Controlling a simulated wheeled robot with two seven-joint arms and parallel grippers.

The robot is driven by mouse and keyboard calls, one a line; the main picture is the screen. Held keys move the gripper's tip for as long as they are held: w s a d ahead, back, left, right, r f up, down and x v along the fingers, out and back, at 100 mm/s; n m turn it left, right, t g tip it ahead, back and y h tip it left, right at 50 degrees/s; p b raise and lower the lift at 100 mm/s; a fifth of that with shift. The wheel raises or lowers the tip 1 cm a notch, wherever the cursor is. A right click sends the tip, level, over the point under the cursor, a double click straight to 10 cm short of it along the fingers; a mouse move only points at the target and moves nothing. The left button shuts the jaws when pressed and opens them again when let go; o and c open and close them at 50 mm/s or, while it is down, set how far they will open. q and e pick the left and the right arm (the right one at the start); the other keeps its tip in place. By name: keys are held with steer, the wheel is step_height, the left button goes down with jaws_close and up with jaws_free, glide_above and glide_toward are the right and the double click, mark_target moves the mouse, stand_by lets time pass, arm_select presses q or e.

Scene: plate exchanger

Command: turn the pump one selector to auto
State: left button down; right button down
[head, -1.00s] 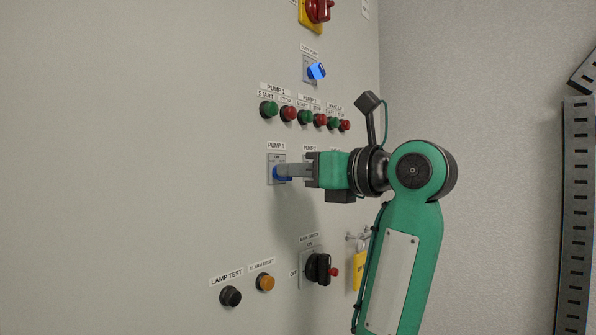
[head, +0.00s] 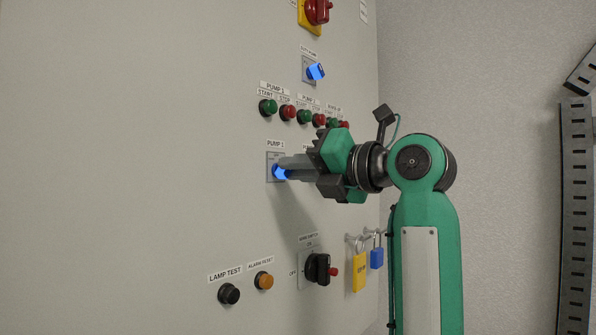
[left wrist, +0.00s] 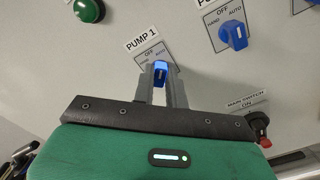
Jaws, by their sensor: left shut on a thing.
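The pump one selector is a blue knob on a small grey plate under the PUMP 1 label, on the panel in the head view (head: 281,173). My left gripper (head: 285,168) reaches it from the right, shut on the knob. In the left wrist view the knob (left wrist: 160,73) sits between the two grey fingers of my left gripper (left wrist: 161,80). Its pale mark points up in that picture, near the AUTO word; the exact setting is hard to tell. The HAND and OFF words show to the left of AUTO. My right gripper is not in view.
A neighbouring blue selector (left wrist: 233,36) stands to the right. Green and red push buttons (head: 288,113) line up above. The black main switch (head: 317,269) is below, with yellow (head: 359,272) and blue (head: 377,258) padlocks beside it. The panel's left side is clear.

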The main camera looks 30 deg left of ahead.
arm_select(q)
steer(key=shift+m, duration=0.4)
steer(key=c, duration=1.4)
jaws_free()
steer(key=shift+c, duration=0.2)
steer(key=s+d+b, duration=0.1)
steer(key=d+b, duration=0.4)
steer(key=d, duration=0.8)
steer(key=shift+d, duration=0.4)
